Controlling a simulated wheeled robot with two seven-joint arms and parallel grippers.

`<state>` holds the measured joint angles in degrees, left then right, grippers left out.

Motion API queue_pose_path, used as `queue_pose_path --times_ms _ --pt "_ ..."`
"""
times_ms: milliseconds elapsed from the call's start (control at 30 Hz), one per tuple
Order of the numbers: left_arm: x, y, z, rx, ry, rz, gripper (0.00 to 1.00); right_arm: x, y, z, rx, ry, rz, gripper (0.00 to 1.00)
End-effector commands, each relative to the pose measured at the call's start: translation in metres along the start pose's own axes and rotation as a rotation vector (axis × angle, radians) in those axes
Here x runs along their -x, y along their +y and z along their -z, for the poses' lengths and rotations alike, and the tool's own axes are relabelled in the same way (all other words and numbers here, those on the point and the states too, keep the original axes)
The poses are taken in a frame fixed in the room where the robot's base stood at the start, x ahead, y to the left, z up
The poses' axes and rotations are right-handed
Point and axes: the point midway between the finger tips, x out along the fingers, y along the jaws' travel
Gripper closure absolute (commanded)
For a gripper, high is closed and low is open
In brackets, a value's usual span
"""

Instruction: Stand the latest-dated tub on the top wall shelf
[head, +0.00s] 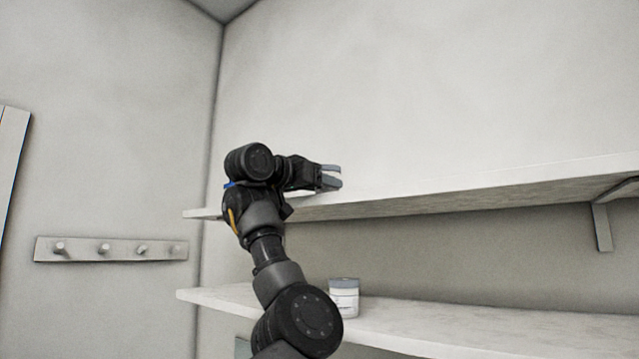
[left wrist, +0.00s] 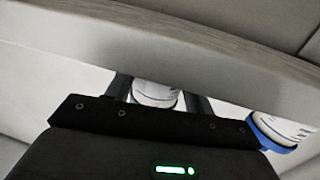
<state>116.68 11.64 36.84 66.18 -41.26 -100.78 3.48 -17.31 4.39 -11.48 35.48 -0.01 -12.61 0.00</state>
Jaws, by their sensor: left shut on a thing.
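My left gripper (head: 331,178) is at the front edge of the top wall shelf (head: 430,195), near its left end. In the left wrist view it is shut on a white tub (left wrist: 155,93), which shows only partly between the dark fingers. I cannot tell whether this tub touches the shelf. A second white tub with a blue lid (left wrist: 284,132) shows at the lower right of the wrist view, beside the gripper. Another white tub with a grey-blue lid (head: 344,298) stands upright on the lower shelf. No date is readable. My right gripper is out of view.
The lower shelf (head: 450,325) is bare to the right of its tub. The top shelf looks clear to the right of my gripper. A bracket (head: 602,225) supports it at the right. A peg rail (head: 110,249) hangs on the left wall.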

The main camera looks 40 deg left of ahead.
Motion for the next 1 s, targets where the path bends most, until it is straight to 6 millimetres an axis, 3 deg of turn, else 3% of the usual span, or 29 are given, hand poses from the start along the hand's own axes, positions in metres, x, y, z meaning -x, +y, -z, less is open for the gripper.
queue_pose_path --times_ms 367,400,567,933,1000 --pt "0.0001 0.0 -0.0042 0.0 0.001 0.0 0.79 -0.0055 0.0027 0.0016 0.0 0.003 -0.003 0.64" --pt "0.0 0.0 -0.0041 0.0 0.001 0.0 0.46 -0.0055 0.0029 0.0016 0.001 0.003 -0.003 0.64" --pt "0.0 0.0 -0.0029 0.0 0.001 0.0 0.25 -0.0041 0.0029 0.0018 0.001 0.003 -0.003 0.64" --pt "0.0004 0.0001 0.0031 0.0 0.001 0.0 0.25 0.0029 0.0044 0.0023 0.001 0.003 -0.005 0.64" --pt "0.0007 0.0033 -0.0018 0.0 0.002 -0.007 0.25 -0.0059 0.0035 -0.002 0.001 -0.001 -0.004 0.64"
